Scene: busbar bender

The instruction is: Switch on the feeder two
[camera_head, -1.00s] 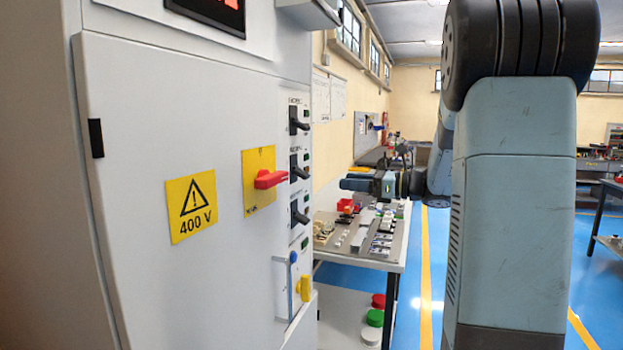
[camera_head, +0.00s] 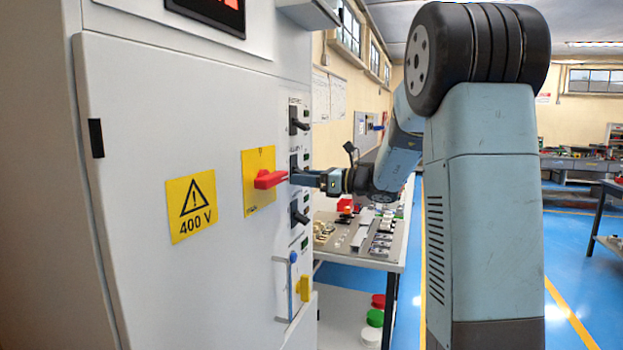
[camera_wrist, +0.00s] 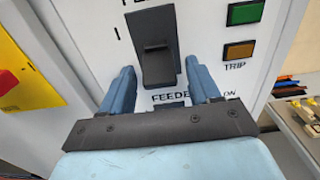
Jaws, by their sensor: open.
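The grey cabinet's right side carries a column of three black switches: the upper one (camera_head: 299,120), the middle one (camera_head: 296,161) and the lower one (camera_head: 299,213). My gripper (camera_head: 294,178) is at the middle switch, which it partly hides. In the wrist view, a black switch (camera_wrist: 156,62) with a raised handle lies ahead, between the two blue fingers of my gripper (camera_wrist: 159,70). The fingers are apart, one on each side of the switch's lower part. Whether they touch it cannot be told. A label reading "FEEDE" shows below, but its number is hidden.
A red handle (camera_head: 269,179) on a yellow plate sticks out just left of my gripper. A green lamp (camera_wrist: 245,12) and an amber lamp (camera_wrist: 239,50) marked TRIP sit right of the switch. A workbench (camera_head: 373,259) with parts stands beyond the cabinet.

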